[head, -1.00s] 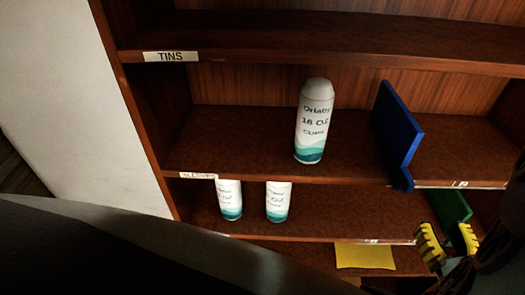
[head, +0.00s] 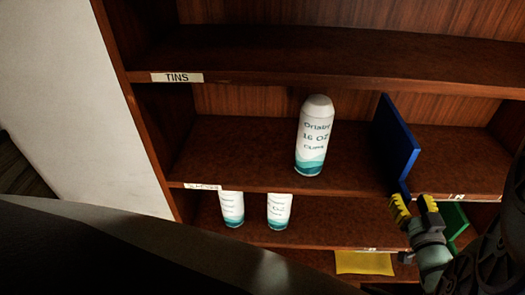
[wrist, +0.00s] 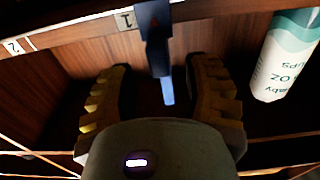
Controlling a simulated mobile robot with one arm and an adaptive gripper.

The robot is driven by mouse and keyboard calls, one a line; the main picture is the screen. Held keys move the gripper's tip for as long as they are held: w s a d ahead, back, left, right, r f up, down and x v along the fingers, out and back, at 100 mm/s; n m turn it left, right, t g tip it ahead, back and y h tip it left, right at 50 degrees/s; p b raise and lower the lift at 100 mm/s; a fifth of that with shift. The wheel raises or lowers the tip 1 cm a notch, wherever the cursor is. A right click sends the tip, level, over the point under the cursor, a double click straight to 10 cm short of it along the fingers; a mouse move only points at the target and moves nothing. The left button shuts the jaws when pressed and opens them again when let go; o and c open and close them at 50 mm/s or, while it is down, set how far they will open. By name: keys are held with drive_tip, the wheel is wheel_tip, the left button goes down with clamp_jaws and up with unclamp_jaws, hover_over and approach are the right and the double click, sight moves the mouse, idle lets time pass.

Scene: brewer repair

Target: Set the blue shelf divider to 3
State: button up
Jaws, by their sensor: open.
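The blue divider (head: 396,145) stands upright on the middle shelf, right of a tall white bottle. Its front tab hangs over the shelf's front edge. In the wrist view the blue tab (wrist: 153,45) sits between my two fingers, with a gap on each side. My gripper (head: 414,205) is open, with yellow-and-black fingers, just below and in front of the tab in the head view. The wrist view shows a label reading 1 (wrist: 125,20) beside the tab and a label reading 2 (wrist: 12,46) further left. No label 3 is readable.
The white bottle (head: 314,137) stands left of the divider; two more (head: 232,209) stand on the shelf below. A green divider (head: 455,222) is just right of my gripper, low down. A yellow piece (head: 364,263) hangs lower. Middle shelf space right of the blue divider is clear.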

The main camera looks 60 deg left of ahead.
sight(401, 181)
drive_tip(key=x, duration=0.3)
drive_tip(key=shift+r+p, duration=0.15)
drive_tip(key=shift+p, duration=0.15)
drive_tip(key=shift+w+a, duration=0.15)
drive_tip(key=shift+a, duration=0.25)
drive_tip(key=shift+c, duration=0.2)
drive_tip(key=shift+d, duration=0.1)
clamp_jaws()
